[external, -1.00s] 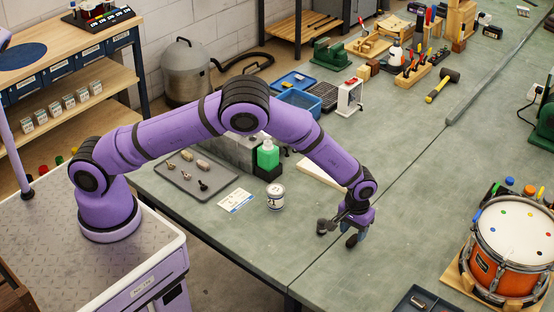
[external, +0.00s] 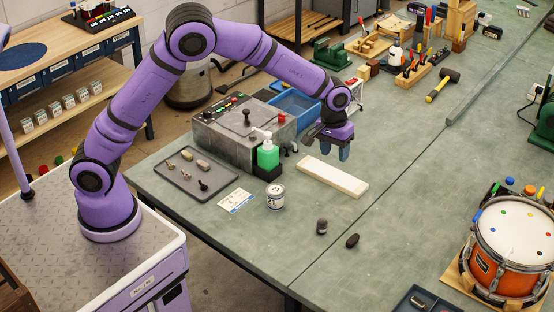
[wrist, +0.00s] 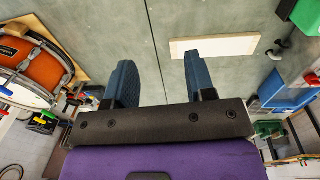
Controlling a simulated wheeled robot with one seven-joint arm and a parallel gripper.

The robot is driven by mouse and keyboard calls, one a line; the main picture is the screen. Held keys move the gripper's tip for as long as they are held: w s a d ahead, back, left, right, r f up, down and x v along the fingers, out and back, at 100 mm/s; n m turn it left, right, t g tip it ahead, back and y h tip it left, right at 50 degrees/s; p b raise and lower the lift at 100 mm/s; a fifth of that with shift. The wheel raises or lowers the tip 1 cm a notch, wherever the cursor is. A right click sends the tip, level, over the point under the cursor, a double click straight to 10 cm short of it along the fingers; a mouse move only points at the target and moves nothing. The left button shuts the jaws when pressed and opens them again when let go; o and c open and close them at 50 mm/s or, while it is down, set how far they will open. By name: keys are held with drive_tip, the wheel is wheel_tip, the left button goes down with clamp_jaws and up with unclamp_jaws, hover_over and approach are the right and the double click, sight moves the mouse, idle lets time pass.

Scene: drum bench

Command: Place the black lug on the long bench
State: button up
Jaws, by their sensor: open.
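Two small dark pieces lie apart on the long bench (external: 300,262) near its front part. One is a dark grey, stubby lug-like piece (external: 322,226); the other is a blackish-brown piece (external: 352,241) lying to its right. I cannot tell for sure which one is the black lug. My gripper (external: 336,150) hangs above the bench behind both pieces, beyond the pale board. In the wrist view my gripper (wrist: 162,78) has its two blue fingers wide apart, with nothing between them. Neither dark piece shows in the wrist view.
A pale board (external: 332,177) lies in front of my gripper. A grey tray (external: 180,187) with several small parts, a white can (external: 275,197), a green bottle (external: 267,156) and a grey control box (external: 215,135) stand at left. An orange drum (external: 508,250) is at right.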

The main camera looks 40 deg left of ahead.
drive_tip(key=s+a+r+t+h, duration=0.1)
drive_tip(key=s+a+r, duration=0.3)
drive_tip(key=a+r, duration=0.75)
drive_tip(key=s+a+r+t, duration=0.1)
drive_tip(key=s+a+r, duration=0.3)
drive_tip(key=a+r, duration=0.75)
drive_tip(key=s+a+f+t+y, duration=0.2)
drive_tip(key=s+a+t, duration=0.1)
drive_tip(key=s+a, duration=1.5)
drive_tip(key=s, duration=0.4)
drive_tip(key=shift+a+f, duration=0.35)
